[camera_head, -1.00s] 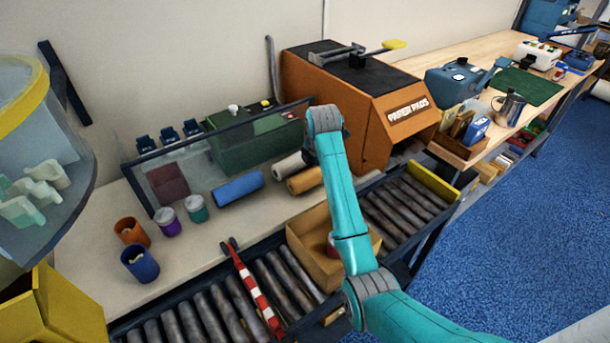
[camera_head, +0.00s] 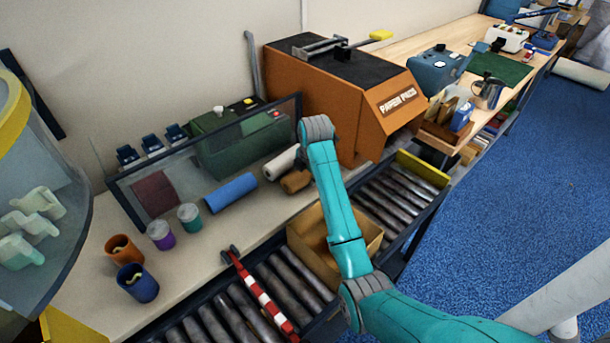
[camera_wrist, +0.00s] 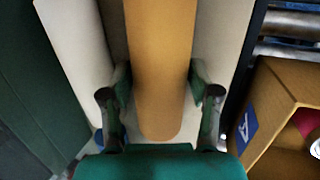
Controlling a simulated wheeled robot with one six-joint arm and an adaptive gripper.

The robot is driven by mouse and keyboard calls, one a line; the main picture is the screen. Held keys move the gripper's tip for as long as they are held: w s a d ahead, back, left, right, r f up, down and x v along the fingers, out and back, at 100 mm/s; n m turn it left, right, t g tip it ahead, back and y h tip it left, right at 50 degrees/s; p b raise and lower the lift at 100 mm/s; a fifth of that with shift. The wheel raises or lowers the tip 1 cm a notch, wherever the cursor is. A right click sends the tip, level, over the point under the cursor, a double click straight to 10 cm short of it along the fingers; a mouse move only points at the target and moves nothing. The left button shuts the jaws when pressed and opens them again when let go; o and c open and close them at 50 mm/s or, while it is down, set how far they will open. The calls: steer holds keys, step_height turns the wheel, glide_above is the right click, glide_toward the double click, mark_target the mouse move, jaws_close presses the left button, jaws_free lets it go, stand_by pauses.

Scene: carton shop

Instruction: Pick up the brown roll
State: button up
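The brown roll (camera_head: 295,182) lies on the pale bench beside the white roll (camera_head: 281,163), partly hidden behind my arm in the head view. In the wrist view the brown roll (camera_wrist: 160,60) runs lengthwise between the fingers of my gripper (camera_wrist: 160,92). My gripper is open, with one finger on each side of the roll. A gap shows at the right finger; the left finger is very close to the roll, and contact cannot be told. The white roll (camera_wrist: 80,45) is just left of the left finger. My gripper is hidden in the head view.
An open carton (camera_head: 313,262) stands on the roller conveyor (camera_head: 218,312), with a red item (camera_wrist: 308,125) inside. A blue roll (camera_head: 231,193) lies left of the white roll. The orange machine (camera_head: 345,95) and a clear panel (camera_head: 160,190) stand behind.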

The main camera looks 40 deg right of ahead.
steer(key=c, duration=0.4)
